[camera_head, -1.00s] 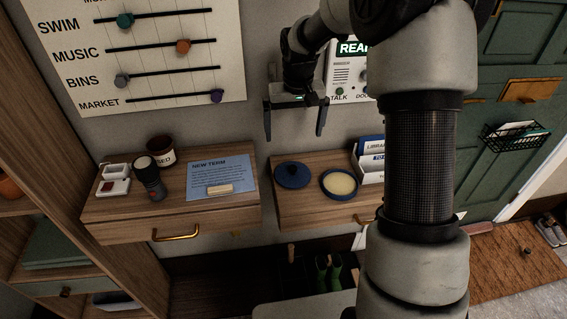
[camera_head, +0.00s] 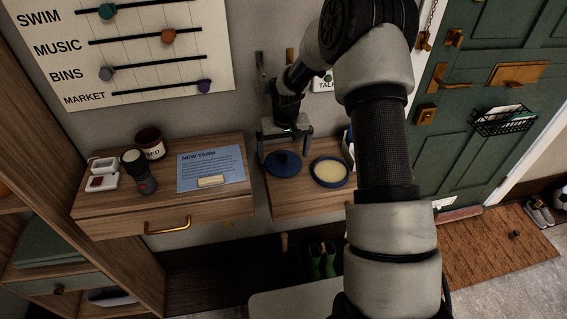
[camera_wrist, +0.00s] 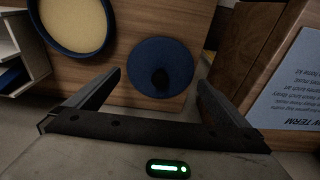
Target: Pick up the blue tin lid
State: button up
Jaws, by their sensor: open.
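The blue tin lid (camera_head: 284,163) is a round dark blue disc with a dark knob on top. It lies flat on the right wooden drawer shelf. In the wrist view the lid (camera_wrist: 178,66) is ahead of the open fingers, around the middle of the picture. My gripper (camera_head: 284,150) is open and empty, just above the lid in the head view. In the wrist view my gripper (camera_wrist: 160,84) has one finger to each side, with the lid's knob roughly between their lines. I cannot tell the exact height between the fingertips and the lid.
The left shelf (camera_head: 110,217) holds a blue card (camera_head: 212,167), torch, jar and white box. A gap separates the shelves.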

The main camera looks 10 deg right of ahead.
jog(key=shift+w+f, duration=0.2)
jog(key=shift+f, duration=0.85)
jog(key=c, duration=0.8)
jog(key=shift+r, duration=0.1)
